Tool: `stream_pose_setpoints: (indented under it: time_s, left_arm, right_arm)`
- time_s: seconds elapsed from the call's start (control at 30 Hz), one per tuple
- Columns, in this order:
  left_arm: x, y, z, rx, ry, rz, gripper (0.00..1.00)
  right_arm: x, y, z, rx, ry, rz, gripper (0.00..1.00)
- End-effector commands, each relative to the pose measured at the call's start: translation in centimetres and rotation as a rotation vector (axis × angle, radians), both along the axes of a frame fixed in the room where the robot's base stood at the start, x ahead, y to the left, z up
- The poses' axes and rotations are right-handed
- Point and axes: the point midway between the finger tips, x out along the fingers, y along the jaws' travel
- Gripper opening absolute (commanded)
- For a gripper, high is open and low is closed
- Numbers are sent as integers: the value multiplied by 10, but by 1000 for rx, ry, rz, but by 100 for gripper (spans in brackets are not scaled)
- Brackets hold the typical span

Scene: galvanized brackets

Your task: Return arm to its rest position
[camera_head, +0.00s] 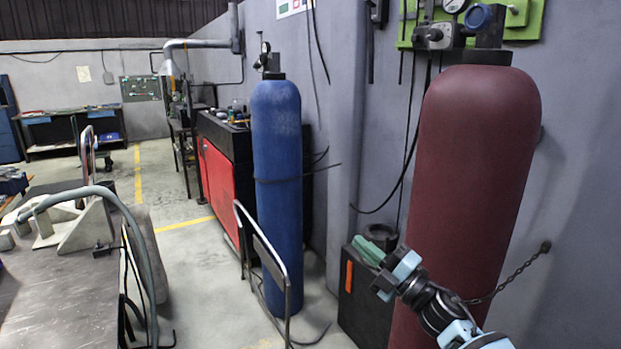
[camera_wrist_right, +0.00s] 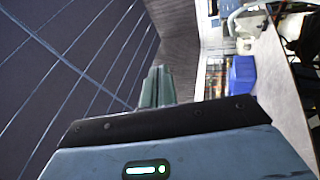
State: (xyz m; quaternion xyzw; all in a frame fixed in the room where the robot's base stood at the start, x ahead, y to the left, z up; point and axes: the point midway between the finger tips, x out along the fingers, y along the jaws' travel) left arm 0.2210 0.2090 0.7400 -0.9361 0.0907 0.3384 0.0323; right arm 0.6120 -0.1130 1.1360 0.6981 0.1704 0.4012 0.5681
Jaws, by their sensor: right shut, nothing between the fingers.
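My right gripper (camera_head: 366,250) is at the lower right of the head view, on my arm that comes in from the bottom edge. Its greenish fingers are together and hold nothing. In the right wrist view the fingers (camera_wrist_right: 157,86) stand closed side by side at the centre. In the head view the gripper appears above a black box (camera_head: 372,300) and left of a dark red cylinder (camera_head: 472,150). My arm covers part of the cylinder's lower end. My left gripper is not in view.
A blue cylinder (camera_head: 277,150) stands by a metal hand-truck frame (camera_head: 268,255). A chain (camera_head: 515,277) runs from the wall by the red cylinder. A workbench (camera_head: 60,300) at left bears pale angular pieces (camera_head: 85,228). A blue bin (camera_wrist_right: 242,76) shows in the wrist view. Floor is open behind the bench.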

Motion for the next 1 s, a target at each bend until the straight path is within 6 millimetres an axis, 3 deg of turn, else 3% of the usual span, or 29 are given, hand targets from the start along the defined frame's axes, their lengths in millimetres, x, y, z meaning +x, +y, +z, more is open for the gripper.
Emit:
stream_pose_setpoints:
  time_s: [0.03,0.27,0.47,0.67,0.8,1.0]
  left_arm:
    - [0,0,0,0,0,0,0]
    - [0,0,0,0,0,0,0]
    - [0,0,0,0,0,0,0]
    - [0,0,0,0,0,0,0]
    - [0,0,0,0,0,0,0]
    - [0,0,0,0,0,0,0]
  right_arm:
    - [-10,-3,-27,60,75,-17,0]
    - [-57,-25,-129,320,404,-131,0]
    - [-118,-47,-217,523,705,-255,0]
    - [-199,-69,-298,705,1010,-403,0]
    - [-268,-81,-344,819,1222,-514,0]
    - [-353,-92,-383,935,1455,-652,0]
